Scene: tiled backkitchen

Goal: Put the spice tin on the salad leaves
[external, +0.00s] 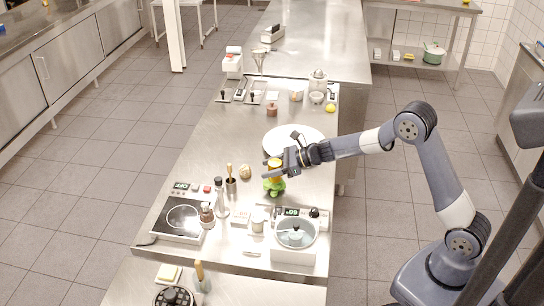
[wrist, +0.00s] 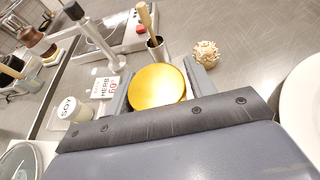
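The spice tin (external: 274,179) shows yellow-orange between the fingers of my gripper (external: 276,171). In the wrist view its round golden top (wrist: 157,87) sits between the two grey fingers of my gripper (wrist: 157,90), which are closed against its sides. The tin looks upright. The green salad leaves (external: 274,190) lie on the steel counter directly below it in the external view. I cannot tell whether the tin touches them or hangs just above. The leaves are hidden in the wrist view.
A large white plate (external: 294,138) lies behind my gripper. A knobbly beige item (external: 245,172) and a utensil pot (external: 231,186) stand to the left. A pot on a white cooker (external: 296,233), a soy jar (wrist: 70,108) and an herb sign (wrist: 106,87) are nearer the front.

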